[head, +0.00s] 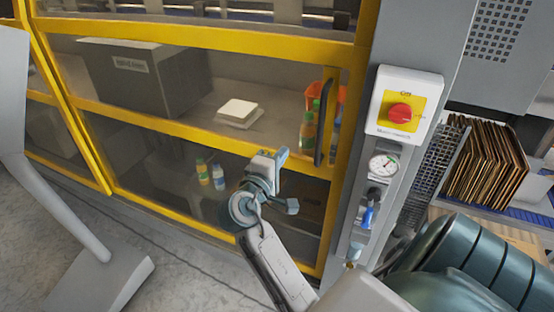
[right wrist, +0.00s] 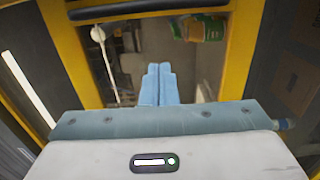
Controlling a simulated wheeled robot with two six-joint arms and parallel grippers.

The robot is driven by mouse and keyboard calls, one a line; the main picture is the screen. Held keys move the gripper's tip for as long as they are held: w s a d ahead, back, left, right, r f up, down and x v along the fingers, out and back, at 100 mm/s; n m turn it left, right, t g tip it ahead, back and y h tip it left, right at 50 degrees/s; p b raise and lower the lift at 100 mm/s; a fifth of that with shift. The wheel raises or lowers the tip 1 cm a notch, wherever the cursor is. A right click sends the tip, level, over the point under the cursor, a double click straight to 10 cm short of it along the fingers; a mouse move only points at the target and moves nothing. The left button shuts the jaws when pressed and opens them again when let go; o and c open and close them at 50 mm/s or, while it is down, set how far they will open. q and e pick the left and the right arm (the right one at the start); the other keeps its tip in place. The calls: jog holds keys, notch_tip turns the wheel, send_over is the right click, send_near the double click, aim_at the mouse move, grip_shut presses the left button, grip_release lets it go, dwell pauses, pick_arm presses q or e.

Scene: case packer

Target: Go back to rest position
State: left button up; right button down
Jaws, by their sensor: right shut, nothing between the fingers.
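My right gripper (head: 287,180) is in front of the yellow-framed glass door of the case packer (head: 225,145), near the door's lower right part. It is empty. In the right wrist view its two light-blue fingers (right wrist: 158,84) are together, pointing at the glass. The door's dark vertical handle (head: 325,122) is up and to the right of the gripper, and apart from it in the head view. My left gripper is in neither view.
Right of the door, a grey post carries a red rotary switch on a yellow plate (head: 402,112), a gauge (head: 383,165) and a blue-handled valve (head: 368,216). Flat cardboard (head: 487,165) stands at the far right. Bottles (head: 210,172) and a white stack (head: 238,111) show behind the glass.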

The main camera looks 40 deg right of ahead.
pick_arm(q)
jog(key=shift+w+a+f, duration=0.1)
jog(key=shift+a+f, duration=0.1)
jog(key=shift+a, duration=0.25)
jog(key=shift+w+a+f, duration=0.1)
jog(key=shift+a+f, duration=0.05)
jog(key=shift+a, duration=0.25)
pick_arm(e)
jog(key=shift+v, duration=0.95)
jog(key=shift+w+a, duration=0.1)
